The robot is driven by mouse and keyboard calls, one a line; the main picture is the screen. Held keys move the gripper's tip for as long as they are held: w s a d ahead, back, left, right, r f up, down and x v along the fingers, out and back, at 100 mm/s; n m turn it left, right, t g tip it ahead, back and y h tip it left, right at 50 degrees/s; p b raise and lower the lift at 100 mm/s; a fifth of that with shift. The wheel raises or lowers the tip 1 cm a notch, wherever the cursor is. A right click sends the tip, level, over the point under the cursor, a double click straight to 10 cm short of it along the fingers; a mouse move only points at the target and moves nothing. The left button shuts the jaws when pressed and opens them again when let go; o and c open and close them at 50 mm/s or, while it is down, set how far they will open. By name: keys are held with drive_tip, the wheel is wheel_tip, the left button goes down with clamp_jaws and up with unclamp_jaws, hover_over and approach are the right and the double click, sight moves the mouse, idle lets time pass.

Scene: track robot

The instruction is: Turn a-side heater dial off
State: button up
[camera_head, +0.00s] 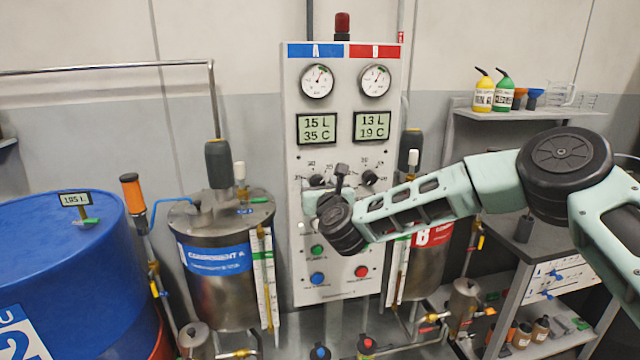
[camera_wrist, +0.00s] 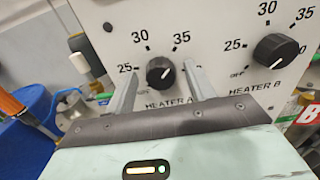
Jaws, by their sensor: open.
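The heater A dial (camera_wrist: 160,73) is a black knob on the white control panel, with 25, 30 and 35 marked around it. In the wrist view its white pointer line points up and to the right, roughly toward 35. My gripper (camera_wrist: 160,84) is open, with one finger on each side of the dial; I cannot tell whether they touch it. The heater A dial (camera_head: 317,180) shows there just left of the wrist.
The heater B dial (camera_wrist: 277,50) is close on the right of my gripper. The panel (camera_head: 348,130) shows 15 L, 35 C under A and 13 L, 19 C under B. The component A tank (camera_head: 222,285) stands left, a blue drum (camera_head: 70,275) farther left.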

drive_tip(key=c, duration=1)
drive_tip(key=shift+o, duration=0.2)
drive_tip(key=shift+n+b, duration=0.3)
drive_tip(key=shift+b, duration=0.15)
